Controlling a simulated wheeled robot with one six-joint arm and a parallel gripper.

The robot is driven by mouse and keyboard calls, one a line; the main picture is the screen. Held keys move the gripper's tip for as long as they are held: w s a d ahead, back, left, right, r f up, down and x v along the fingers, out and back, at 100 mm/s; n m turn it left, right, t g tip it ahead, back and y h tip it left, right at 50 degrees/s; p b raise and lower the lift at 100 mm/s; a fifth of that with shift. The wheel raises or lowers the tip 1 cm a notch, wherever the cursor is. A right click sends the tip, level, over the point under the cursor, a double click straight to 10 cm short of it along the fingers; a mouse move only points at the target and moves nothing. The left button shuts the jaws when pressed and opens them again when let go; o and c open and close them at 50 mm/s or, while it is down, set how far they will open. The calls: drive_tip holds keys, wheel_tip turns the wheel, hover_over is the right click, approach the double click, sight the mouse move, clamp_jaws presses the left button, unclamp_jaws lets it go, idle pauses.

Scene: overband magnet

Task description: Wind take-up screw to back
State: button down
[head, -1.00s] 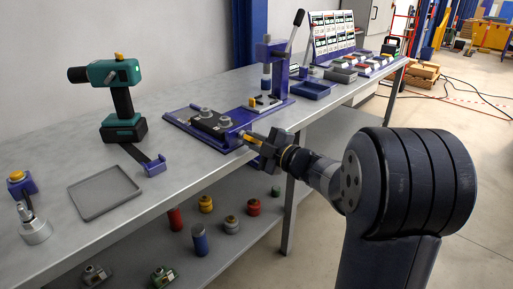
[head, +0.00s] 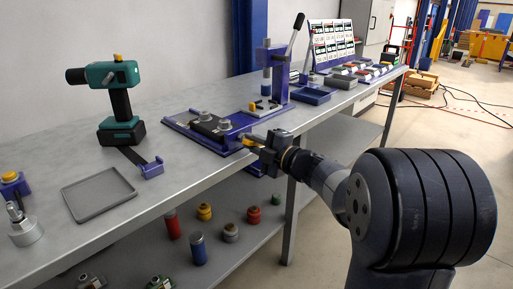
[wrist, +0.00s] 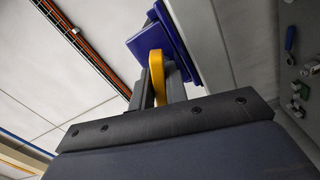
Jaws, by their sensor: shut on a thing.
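The blue-based unit with a black belt and grey rollers (head: 212,126) stands near the front edge of the bench; I take it for the overband magnet. My gripper (head: 254,142) is at its near right end, shut on a yellow piece (head: 247,142), which looks like the take-up screw's handle. In the wrist view the yellow handle (wrist: 157,75) stands between the two grey fingers of my gripper (wrist: 159,92). Behind it is a dark blue block (wrist: 149,40) of the unit. The screw's shaft is hidden.
A green and black drill (head: 117,100) and a grey tray (head: 98,193) are on the bench to the left. A blue lever press (head: 270,75) stands just behind the unit. Coloured cylinders (head: 198,248) stand on the lower shelf.

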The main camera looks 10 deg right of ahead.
drive_tip(key=shift+f+n+b, duration=0.1)
drive_tip(key=shift+n+b, duration=1.6)
drive_tip(key=shift+b, duration=0.05)
drive_tip(key=shift+n, duration=0.3)
drive_tip(key=shift+b, duration=0.35)
drive_tip(key=shift+n+b, duration=0.6)
drive_tip(key=n+b, duration=0.3)
drive_tip(key=shift+n, duration=0.3)
drive_tip(key=shift+b, duration=0.3)
